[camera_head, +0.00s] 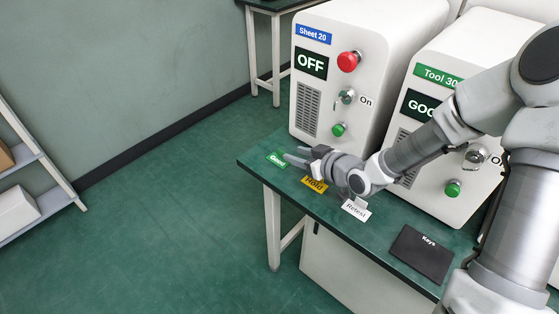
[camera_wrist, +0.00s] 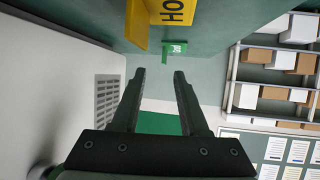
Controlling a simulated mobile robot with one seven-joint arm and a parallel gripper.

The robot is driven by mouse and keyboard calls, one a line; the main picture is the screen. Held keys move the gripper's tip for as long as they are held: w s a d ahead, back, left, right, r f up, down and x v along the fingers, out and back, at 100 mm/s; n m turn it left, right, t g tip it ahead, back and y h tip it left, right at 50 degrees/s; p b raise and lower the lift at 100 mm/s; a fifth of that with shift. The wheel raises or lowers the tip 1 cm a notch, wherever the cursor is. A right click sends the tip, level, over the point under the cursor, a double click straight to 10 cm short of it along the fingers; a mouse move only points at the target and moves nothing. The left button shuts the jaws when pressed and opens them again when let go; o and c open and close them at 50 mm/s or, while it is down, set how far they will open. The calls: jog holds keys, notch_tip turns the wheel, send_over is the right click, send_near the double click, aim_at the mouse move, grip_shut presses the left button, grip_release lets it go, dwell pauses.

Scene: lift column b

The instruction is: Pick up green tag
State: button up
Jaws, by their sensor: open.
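The green tag (camera_head: 277,159), marked "Good", stands near the left corner of the dark green bench top. It also shows in the wrist view, small, ahead of the fingertips near the top (camera_wrist: 175,48). My gripper (camera_head: 297,156) is open and empty, its fingers reaching left just to the right of the green tag. In the wrist view the two fingers (camera_wrist: 160,75) are apart with nothing between them, and the tag lies beyond them. I cannot tell the exact height of the fingers over the bench.
A yellow "Hold" tag (camera_head: 315,185) stands beside my gripper, and shows large in the wrist view (camera_wrist: 176,11). A white "Retest" tag (camera_head: 356,209) and a black "Keys" mat (camera_head: 422,258) lie farther right. Machines "Sheet 20" (camera_head: 370,25) and "Tool 30" (camera_head: 480,45) stand behind.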

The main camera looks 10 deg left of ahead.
aim_at(283, 153)
jog(key=x, duration=0.2)
jog(key=b+x, duration=0.1)
jog(key=x, duration=0.1)
jog(key=shift+s+a+f, duration=0.15)
jog(key=shift+s+f, duration=0.1)
jog(key=shift+s, duration=0.1)
jog(key=shift+w+a+f+b, duration=0.15)
jog(key=shift+w+a+b, duration=0.15)
grip_shut()
